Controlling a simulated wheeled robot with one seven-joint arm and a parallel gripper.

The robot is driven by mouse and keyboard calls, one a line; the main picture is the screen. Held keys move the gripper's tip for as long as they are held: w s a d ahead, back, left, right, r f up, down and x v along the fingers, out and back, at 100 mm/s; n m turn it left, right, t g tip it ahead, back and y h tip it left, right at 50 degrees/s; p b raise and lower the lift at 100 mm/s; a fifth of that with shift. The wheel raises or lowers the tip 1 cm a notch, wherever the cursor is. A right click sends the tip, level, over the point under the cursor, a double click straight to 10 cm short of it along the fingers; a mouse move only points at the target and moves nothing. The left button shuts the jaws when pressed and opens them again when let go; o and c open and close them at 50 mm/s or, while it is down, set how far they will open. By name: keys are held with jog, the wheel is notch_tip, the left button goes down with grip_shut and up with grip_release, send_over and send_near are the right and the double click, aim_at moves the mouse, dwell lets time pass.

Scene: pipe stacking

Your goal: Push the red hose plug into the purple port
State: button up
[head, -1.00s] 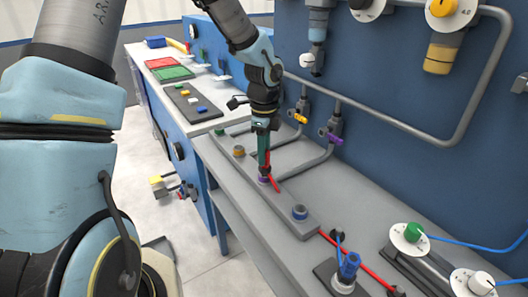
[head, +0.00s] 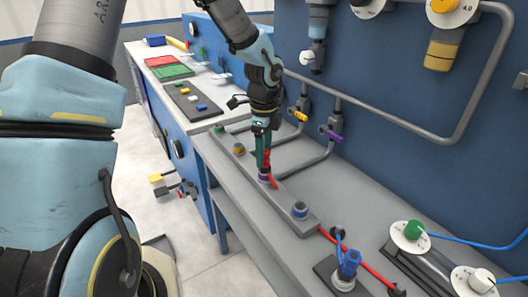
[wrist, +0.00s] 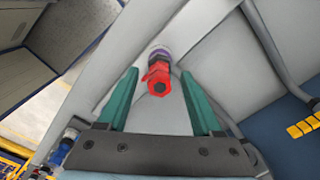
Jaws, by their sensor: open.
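The red hose plug (wrist: 158,78) stands at the purple port (wrist: 161,53) in the wrist view, with the purple ring just behind it. In the head view the plug (head: 267,160) is upright over the purple port (head: 263,178) on the grey rail. It looks seated there; its exact depth cannot be told. My gripper (wrist: 160,73) is open, with its green fingers on either side of the plug and visible gaps between. The fingers point down at the rail in the head view.
The grey rail (head: 283,201) also carries a yellow-brown port (head: 239,150), a blue port (head: 300,210) and a green one (head: 219,129). A blue plug (head: 349,262) stands at the front. Pipes with yellow and purple valve handles (head: 335,137) run behind on the right.

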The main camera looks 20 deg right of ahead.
notch_tip(320, 180, up, 11)
jog(key=b, duration=0.1)
jog(key=s+a+f+n, duration=0.2)
jog(key=a+n, duration=1)
jog(key=a, duration=0.3)
jog(key=s+a+f+n+t, duration=0.1)
jog(key=s+a+f+n, duration=0.1)
jog(key=a+n, duration=1.1)
jog(key=shift+a+t, duration=0.3)
jog(key=shift+a, duration=0.7)
jog(key=shift+f, duration=0.1)
jog(key=shift+c, duration=0.4)
